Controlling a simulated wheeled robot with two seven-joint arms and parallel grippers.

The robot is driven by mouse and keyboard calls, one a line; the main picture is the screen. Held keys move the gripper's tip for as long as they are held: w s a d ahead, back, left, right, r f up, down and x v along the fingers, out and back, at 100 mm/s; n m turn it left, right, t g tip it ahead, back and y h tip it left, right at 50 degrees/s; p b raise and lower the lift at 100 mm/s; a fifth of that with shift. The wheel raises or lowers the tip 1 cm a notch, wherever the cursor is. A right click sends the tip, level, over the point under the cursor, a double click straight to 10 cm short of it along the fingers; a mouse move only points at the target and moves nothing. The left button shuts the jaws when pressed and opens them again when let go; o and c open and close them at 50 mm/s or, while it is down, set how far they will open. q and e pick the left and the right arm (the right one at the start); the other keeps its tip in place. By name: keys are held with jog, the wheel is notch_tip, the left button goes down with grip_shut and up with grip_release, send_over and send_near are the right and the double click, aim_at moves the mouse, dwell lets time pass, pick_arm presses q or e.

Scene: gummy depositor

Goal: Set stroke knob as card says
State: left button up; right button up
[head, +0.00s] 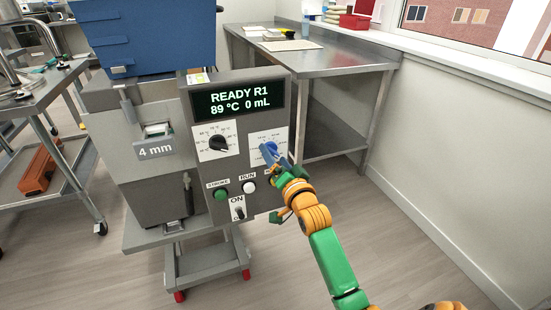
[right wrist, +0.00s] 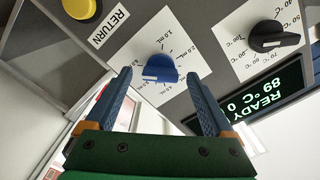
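The stroke knob is a blue knob (right wrist: 160,68) on a white mL dial plate (right wrist: 140,48); it also shows in the head view (head: 270,147), partly covered by my gripper. Its pale mark is low on the knob in the right wrist view; I cannot tell the exact value it points to. My right gripper (right wrist: 159,80) is open, its blue fingers on either side of the knob with gaps visible. The display (head: 238,102) reads "READY R1, 89 °C 0 mL". I cannot pick out a readable card. My left gripper is not in view.
A black temperature knob (head: 217,143) is beside the stroke dial. Below are a green button (head: 221,194), a white button (head: 249,187) and an ON switch (head: 238,212). A yellow button (right wrist: 82,8) is by the RETURN label. A steel table (head: 340,60) stands behind right.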

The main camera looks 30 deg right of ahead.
jog(key=c, duration=1.3)
jog(key=shift+n, duration=0.3)
jog(key=shift+r+n+p, duration=0.15)
jog(key=shift+n+p, duration=1.05)
jog(key=n+p, duration=0.2)
jog(key=n, duration=0.2)
jog(key=shift+n, duration=0.3)
jog(key=n+p, duration=0.1)
jog(key=n, duration=0.3)
jog(key=shift+n+p, duration=0.6)
jog(key=shift+n, duration=1.6)
